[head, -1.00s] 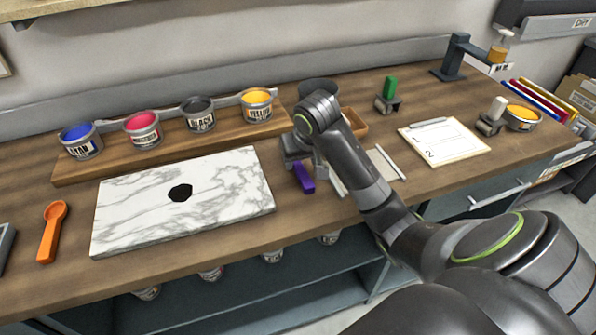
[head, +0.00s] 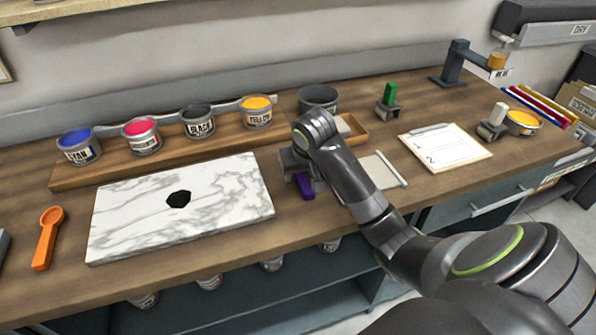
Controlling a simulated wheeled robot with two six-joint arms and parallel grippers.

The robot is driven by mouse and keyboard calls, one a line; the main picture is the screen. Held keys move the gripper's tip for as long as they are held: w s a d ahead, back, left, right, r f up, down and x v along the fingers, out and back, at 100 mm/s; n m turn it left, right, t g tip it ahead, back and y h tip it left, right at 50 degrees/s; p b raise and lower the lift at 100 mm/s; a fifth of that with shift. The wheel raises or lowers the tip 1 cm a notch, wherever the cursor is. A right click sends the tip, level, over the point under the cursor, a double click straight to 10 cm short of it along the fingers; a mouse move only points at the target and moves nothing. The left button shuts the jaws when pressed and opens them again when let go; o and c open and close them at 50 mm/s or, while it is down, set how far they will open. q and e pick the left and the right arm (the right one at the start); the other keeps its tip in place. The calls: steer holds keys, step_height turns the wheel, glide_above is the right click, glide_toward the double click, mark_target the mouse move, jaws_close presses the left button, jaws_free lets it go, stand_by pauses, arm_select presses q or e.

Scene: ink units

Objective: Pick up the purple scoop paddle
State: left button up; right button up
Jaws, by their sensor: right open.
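The purple scoop paddle (head: 305,187) lies on the bench just right of the marble slab. Only its purple near end shows; the rest is hidden under my right gripper and wrist. My right gripper (head: 299,178) is open and sits over the paddle, pointing down, with its fingers close around or above it. I cannot tell whether the fingers touch it. My left gripper is not in view.
The marble slab (head: 133,216) with a black ink blob (head: 179,199) is to the left. An orange scoop (head: 47,238) lies farther left. Ink cans stand on a wooden riser (head: 100,175) behind. A clipboard (head: 444,147) and a wooden tray (head: 356,132) are to the right.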

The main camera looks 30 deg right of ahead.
mark_target(301, 175)
jaws_close()
stand_by(0.3)
steer(key=shift+b, duration=0.45)
step_height(301, 175, up, 4)
steer(key=shift+w+f+p, duration=0.1)
steer(key=shift+f+p, duration=0.1)
steer(key=shift+p, duration=0.35)
step_height(301, 175, up, 7)
steer(key=p, duration=0.7)
steer(key=shift+f, duration=0.15)
